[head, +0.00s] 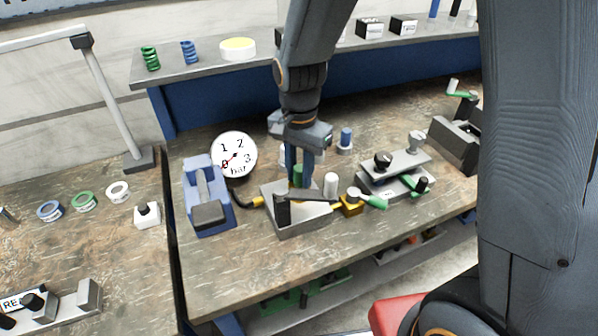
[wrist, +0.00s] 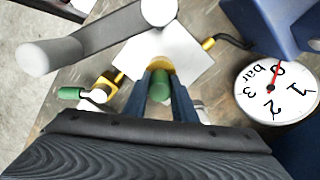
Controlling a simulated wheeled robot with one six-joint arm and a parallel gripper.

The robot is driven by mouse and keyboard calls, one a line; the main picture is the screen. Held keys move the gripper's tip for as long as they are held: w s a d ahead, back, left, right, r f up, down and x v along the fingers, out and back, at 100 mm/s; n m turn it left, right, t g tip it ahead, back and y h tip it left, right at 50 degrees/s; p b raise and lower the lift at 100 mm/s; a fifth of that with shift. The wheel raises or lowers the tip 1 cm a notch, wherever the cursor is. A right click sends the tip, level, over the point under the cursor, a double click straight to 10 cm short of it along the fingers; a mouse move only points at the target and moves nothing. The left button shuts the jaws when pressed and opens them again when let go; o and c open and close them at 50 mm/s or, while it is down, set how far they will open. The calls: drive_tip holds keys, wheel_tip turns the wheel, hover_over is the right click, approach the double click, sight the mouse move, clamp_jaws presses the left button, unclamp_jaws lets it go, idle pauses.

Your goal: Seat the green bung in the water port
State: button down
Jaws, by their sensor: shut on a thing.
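The green bung (wrist: 160,85) is between the blue fingers of my gripper (wrist: 160,80) in the wrist view. In the head view my gripper (head: 299,178) is low over the grey metal block, with the green bung (head: 297,170) partly hidden by the fingers. My gripper is shut on the bung. A round brass port (wrist: 160,63) in the block's top shows just beyond the bung's far end in the wrist view. Whether it is the water port, and whether the bung touches it or is inside it, I cannot tell. The block (head: 300,225) also shows in the wrist view (wrist: 185,48).
A dark lever (wrist: 95,35) and a white post (head: 331,184) stand close to my gripper. A round bar gauge (head: 234,155) and a blue device (head: 207,195) are left of the block. A green-handled brass valve (head: 352,205) and a clamp fixture (head: 395,175) are to its right.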

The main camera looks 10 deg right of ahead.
drive_tip(key=c, duration=1.5)
unclamp_jaws()
drive_tip(key=shift+f, duration=0.1)
drive_tip(key=shift+o, duration=0.2)
wheel_tip(320, 180, up, 12)
drive_tip(key=b, duration=0.2)
drive_tip(key=shift+f+b, duration=0.1)
drive_tip(key=shift+b, duration=0.3)
drive_tip(key=shift+d, duration=0.2)
drive_tip(key=s+d+f+n+t, duration=0.1)
drive_tip(key=s+d+f+n, duration=0.6)
drive_tip(key=d+f, duration=0.3)
drive_tip(key=shift+s+d+n+t, duration=0.3)
drive_tip(key=shift+d+n, duration=0.2)
drive_tip(key=shift+d, duration=0.6)
drive_tip(key=shift+f, duration=0.1)
